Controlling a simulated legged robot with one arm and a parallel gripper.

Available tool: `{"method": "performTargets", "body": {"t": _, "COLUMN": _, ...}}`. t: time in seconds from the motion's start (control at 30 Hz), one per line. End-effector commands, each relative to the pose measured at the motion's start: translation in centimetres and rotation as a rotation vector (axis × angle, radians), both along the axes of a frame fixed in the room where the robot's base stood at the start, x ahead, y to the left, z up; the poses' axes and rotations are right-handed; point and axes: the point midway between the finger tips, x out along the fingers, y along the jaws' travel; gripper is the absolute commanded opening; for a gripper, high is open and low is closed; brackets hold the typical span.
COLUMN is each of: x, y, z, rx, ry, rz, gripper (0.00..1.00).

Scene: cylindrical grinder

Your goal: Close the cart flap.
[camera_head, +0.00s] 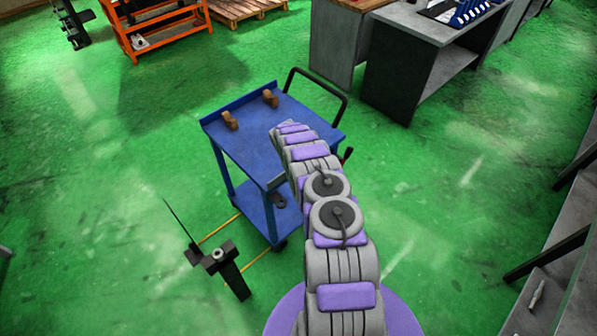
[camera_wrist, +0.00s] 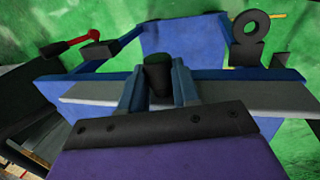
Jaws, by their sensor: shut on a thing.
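The blue cart (camera_head: 255,150) stands in the middle of the head view, with its top facing up. My arm reaches over its right side, and my gripper is hidden behind the arm there. In the wrist view, my gripper (camera_wrist: 158,82) has its two blue fingers on either side of a dark round piece (camera_wrist: 158,72) and is shut on it. A long grey and blue strip (camera_wrist: 90,92), seemingly the cart flap's edge, runs across behind the fingers. The flap's angle cannot be told.
Two brown pieces (camera_head: 229,120) sit on the cart top. A black push handle (camera_head: 318,82) rises behind it. A black stand (camera_head: 222,262) is at the front left, over yellow floor lines. Grey benches (camera_head: 420,50) stand at the back right. Green floor is open on the left.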

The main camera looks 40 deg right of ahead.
Motion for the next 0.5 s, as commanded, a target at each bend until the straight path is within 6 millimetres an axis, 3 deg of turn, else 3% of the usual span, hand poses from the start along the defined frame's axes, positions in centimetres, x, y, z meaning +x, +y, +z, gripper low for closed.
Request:
{"method": "performTargets", "body": {"t": 0.4, "x": 0.21, "y": -0.10, "z": 0.28, "rx": -0.004, "ry": 0.000, "rz": 0.005, "gripper": 0.00}}
{"method": "performTargets", "body": {"t": 0.43, "x": 0.21, "y": -0.10, "z": 0.28, "rx": -0.004, "ry": 0.000, "rz": 0.005, "gripper": 0.32}}
{"method": "performTargets", "body": {"t": 0.5, "x": 0.19, "y": -0.09, "z": 0.27, "rx": -0.004, "ry": 0.000, "rz": 0.005, "gripper": 0.38}}
